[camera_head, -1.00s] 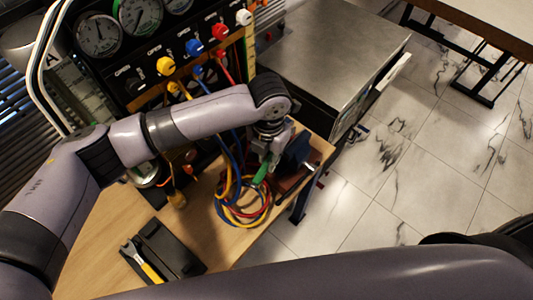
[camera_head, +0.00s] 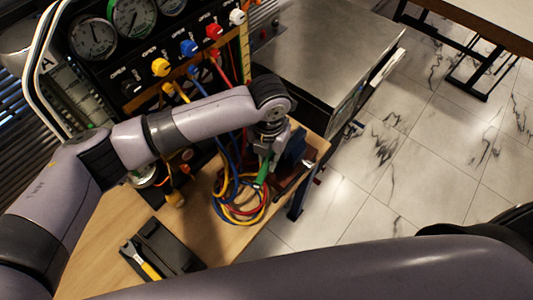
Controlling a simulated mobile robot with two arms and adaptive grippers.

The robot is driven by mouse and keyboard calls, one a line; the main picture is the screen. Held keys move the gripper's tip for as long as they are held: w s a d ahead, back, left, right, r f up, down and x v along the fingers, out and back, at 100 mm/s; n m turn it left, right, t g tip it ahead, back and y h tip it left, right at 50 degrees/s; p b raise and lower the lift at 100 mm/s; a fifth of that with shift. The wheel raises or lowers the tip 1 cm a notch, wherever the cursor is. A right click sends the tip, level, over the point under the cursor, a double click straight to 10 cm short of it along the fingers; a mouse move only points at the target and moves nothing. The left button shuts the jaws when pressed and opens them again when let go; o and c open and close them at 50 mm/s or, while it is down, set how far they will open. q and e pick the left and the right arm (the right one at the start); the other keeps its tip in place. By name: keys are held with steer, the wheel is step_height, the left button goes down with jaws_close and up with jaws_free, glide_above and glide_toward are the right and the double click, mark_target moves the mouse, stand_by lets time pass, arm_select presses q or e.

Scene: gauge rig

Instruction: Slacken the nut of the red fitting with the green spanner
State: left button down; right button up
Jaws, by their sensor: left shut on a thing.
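My left gripper (camera_head: 266,146) is shut on the green spanner (camera_head: 263,172), near the right end of the wooden bench. The spanner slopes down below the fingers, above or against the coiled hoses; I cannot tell if they touch. The wrist covers much of the gripper and the spanner's other end. A red knob (camera_head: 214,31) sits on the black panel with a red hose (camera_head: 217,70) below its row. The nut of the red fitting cannot be made out. My right gripper is out of view.
Coiled blue, yellow and red hoses (camera_head: 240,210) lie on the bench (camera_head: 112,232). A black tray (camera_head: 178,246) with a yellow-handled tool (camera_head: 146,262) stands at the front. A metal-topped cabinet (camera_head: 320,50) stands behind.

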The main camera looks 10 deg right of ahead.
arm_select(q)
steer(key=shift+w+a+m, duration=0.6)
steer(key=shift+a+m, duration=0.1)
steer(key=shift+m, duration=0.2)
stand_by(0.4)
steer(key=shift+s+a+r, duration=0.1)
steer(key=shift+s+a, duration=0.05)
steer(key=shift+s+a+p, duration=1.15)
steer(key=shift+s+a, duration=0.4)
steer(key=shift+s, duration=0.15)
step_height(320, 180, up, 4)
steer(key=shift+r, duration=0.2)
stand_by(0.4)
